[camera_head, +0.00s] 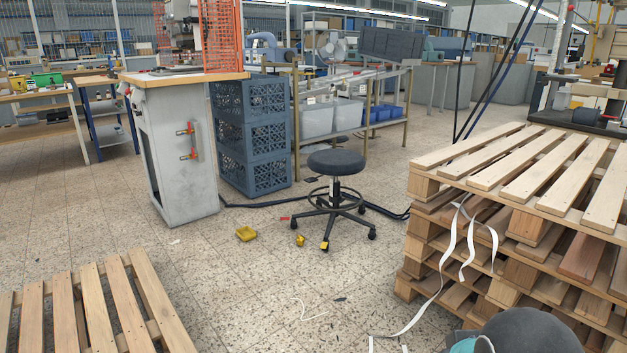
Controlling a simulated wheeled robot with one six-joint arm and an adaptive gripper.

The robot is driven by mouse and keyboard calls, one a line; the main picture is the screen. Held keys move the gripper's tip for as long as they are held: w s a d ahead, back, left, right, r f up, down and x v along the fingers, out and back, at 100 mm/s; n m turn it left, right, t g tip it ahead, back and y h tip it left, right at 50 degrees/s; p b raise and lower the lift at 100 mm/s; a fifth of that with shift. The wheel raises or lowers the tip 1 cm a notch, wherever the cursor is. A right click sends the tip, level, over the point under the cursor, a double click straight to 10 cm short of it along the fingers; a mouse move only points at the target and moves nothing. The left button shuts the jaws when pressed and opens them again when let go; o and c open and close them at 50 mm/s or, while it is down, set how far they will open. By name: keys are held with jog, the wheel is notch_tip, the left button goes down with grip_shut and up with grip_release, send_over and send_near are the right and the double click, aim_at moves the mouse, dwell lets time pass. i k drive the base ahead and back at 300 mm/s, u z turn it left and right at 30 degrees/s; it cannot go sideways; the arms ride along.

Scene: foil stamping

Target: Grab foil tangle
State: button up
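No clear foil tangle can be made out. Thin white ribbon-like strips (451,246) hang in loops over the side of the pallet stack at the right and trail down to the floor. I cannot tell whether they are foil. A small pale curled scrap (312,315) lies on the floor left of them. My gripper is not in view. A dark rounded part with a teal cap, seemingly of my arm, shows at the bottom right and hides some floor and the stack's lower front.
A wooden pallet stack (515,172) fills the right side; another pallet (88,312) lies at lower left. A stool (336,163) stands mid-floor with a yellow piece (246,233) and cables (268,205) nearby. A grey cabinet (172,150) and blue crates (252,135) stand behind. The central floor is mostly clear.

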aim_at(300, 240)
jog(key=u, duration=0.15)
jog(key=i, duration=3.5)
jog(key=u, duration=1.75)
